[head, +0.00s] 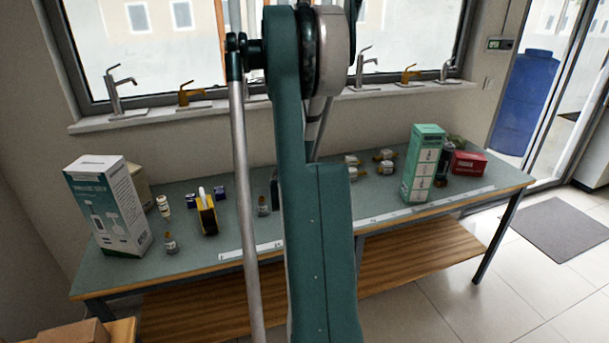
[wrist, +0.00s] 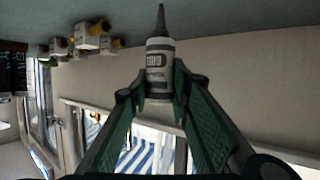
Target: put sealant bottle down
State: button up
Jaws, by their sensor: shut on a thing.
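The sealant bottle (wrist: 158,60) is white with a dark label band and a dark pointed nozzle. It shows in the wrist view, gripped near its lower end in the picture, with the nozzle towards the top edge. My gripper (wrist: 158,86) is shut on it, one green finger on each side. In the wrist view the grey-green tabletop (wrist: 225,18) lies behind the nozzle, at the top of the picture. I cannot tell whether the bottle touches it. In the head view my arm hides the gripper and the held bottle. The workbench (head: 235,232) runs along the wall there.
A tall green box (head: 423,163) and a red box (head: 468,162) stand at the right. Several small fittings (wrist: 90,38) show in the wrist view.

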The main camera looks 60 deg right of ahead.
jog(key=shift+f+b, duration=0.4)
jog(key=shift+f, duration=1.45)
jog(key=shift+f, duration=0.1)
jog(key=o, duration=0.9)
jog(key=shift+a+r, duration=0.15)
jog(key=shift+r, duration=0.05)
jog(key=p+v, duration=0.1)
jog(key=v, duration=1)
jog(key=shift+s+a+r+p, duration=0.15)
jog(key=shift+a+p, duration=0.15)
